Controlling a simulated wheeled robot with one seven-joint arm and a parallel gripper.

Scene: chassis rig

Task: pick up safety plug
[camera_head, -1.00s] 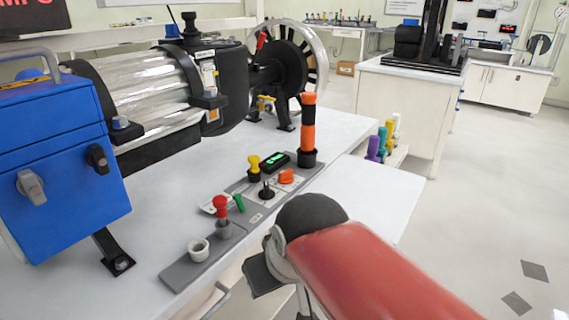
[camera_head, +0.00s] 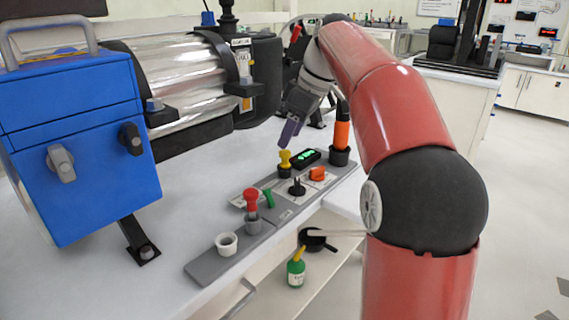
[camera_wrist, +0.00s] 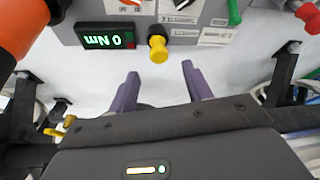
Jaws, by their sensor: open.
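A red-topped plug (camera_head: 251,200) stands upright in a grey socket on the grey control panel (camera_head: 205,268). A yellow knob-topped plug (camera_head: 285,160) stands farther back on the panel, beside the green-lit display (camera_head: 305,157). No label tells which is the safety plug. My gripper (camera_head: 289,140) hangs just above and behind the yellow plug, pointing down. In the wrist view its two purple fingers (camera_wrist: 160,80) are apart with nothing between them, and the yellow plug (camera_wrist: 158,48) shows just beyond the fingertips.
A white cup-like socket (camera_head: 227,243), a green lever (camera_head: 268,198), a black knob (camera_head: 297,187) and an orange knob (camera_head: 317,173) sit on the panel. An orange-and-black handle (camera_head: 342,130) stands at its far end. A blue box (camera_head: 75,140) and a motor (camera_head: 190,75) stand left and behind.

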